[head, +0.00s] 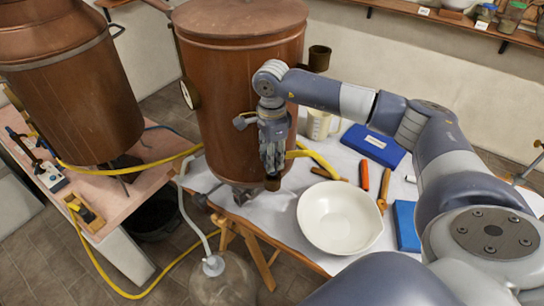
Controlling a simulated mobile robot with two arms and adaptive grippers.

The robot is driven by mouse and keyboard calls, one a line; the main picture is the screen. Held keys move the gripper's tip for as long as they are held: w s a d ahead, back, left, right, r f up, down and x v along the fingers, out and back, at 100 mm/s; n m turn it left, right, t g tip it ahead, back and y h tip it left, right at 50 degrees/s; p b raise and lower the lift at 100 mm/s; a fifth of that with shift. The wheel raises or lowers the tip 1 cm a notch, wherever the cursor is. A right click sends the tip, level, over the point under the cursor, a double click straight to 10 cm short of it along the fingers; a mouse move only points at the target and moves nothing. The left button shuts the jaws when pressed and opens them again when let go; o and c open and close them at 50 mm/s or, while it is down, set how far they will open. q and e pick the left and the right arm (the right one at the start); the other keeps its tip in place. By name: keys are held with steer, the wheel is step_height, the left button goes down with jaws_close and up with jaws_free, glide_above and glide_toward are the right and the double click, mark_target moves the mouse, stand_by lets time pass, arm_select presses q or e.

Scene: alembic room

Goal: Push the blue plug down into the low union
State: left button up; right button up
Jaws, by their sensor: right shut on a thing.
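My right gripper (271,156) points down in front of the large copper vessel (222,95), near its lower right side. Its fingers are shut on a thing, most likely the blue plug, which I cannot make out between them. Directly under the fingertips is a small brown cup-like fitting (272,184), apparently the low union. The fingertips are at its top; whether the plug is inside it I cannot tell. A similar brown fitting (319,58) sits higher on the vessel's right. My left gripper is out of view.
A white bowl (340,217) stands close to the right on the table with the white cloth. A yellow hose (318,159) runs beside the gripper. A blue case (373,146), jug (320,124) and tools lie behind. A glass carboy (222,279) stands below.

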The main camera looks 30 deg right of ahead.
steer(key=shift+f+b, duration=1.5)
steer(key=shift+f, duration=0.2)
stand_by(2.3)
steer(key=shift+f+b, duration=0.7)
steer(key=shift+b, duration=0.2)
stand_by(2.1)
steer(key=o, duration=1.2)
steer(key=shift+c, duration=0.2)
